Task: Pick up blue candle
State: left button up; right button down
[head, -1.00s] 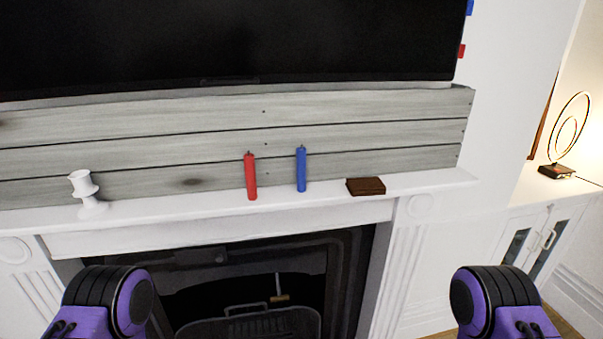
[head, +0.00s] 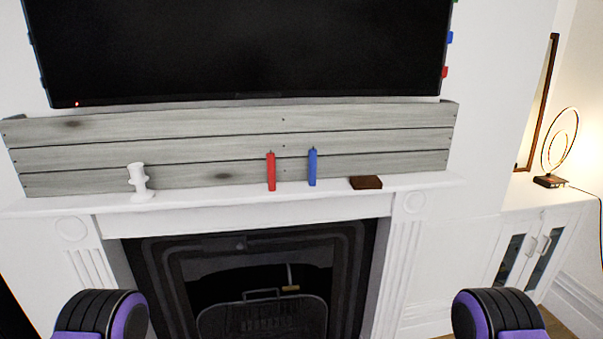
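The blue candle (head: 312,167) stands upright on the white mantel shelf (head: 230,203), against the grey plank backing. A red candle (head: 271,172) stands a little to its left. Both of my arms show only as purple and black links at the bottom left and bottom right of the head view. My grippers are outside the picture, and nothing of mine touches the candle.
A white candlestick (head: 139,180) stands at the left of the mantel and a dark brown box (head: 366,182) lies right of the blue candle. The fireplace (head: 260,290) opens below. A white cabinet (head: 530,245) with a ring lamp (head: 553,160) stands at the right. A TV (head: 240,50) hangs above.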

aim_at(313, 153)
jog(key=u, duration=0.9)
jog(key=i, duration=0.8)
jog(key=z, duration=0.6)
